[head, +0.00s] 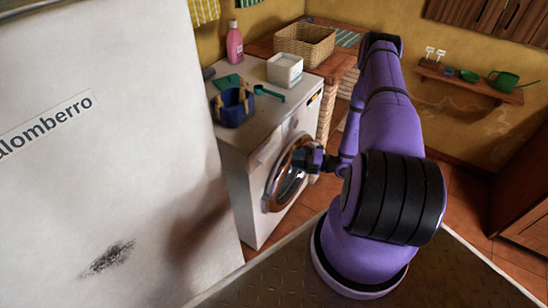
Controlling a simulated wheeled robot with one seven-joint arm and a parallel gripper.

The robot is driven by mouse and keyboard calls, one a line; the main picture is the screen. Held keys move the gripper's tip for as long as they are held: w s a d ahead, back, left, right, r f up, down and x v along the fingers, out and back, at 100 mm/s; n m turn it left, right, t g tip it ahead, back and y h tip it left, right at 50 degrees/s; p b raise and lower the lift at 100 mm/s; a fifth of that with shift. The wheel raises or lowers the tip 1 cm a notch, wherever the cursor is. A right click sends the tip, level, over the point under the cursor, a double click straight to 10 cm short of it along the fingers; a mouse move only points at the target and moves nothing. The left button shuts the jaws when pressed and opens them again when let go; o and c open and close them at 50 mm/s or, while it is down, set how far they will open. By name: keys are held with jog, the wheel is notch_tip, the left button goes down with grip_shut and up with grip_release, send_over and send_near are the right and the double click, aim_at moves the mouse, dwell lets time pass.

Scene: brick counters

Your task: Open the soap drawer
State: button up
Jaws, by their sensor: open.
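The white washing machine (240,185) stands left of my arm, with its front turned toward the lower right. Its soap drawer (268,150) seems to be the plain panel at the upper left of that front; it looks flush, but its edges and handle are too small to make out. The round door (272,190) with a copper-coloured rim is below it. My gripper (304,158) is in front of the door's upper right part, to the right of the drawer. It is open and small in view; its fingers are dark, and I cannot tell if they touch the door.
On the machine stand a blue basket (232,108), a white container (284,69), a pink bottle (234,44) and a teal scoop (270,94). A tall white appliance (110,190) fills the left side. A wicker basket (305,42) sits on the brick counter behind.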

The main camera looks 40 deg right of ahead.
aim_at(272, 156)
jog(key=x, duration=0.9)
jog(key=shift+s, duration=0.15)
grip_shut()
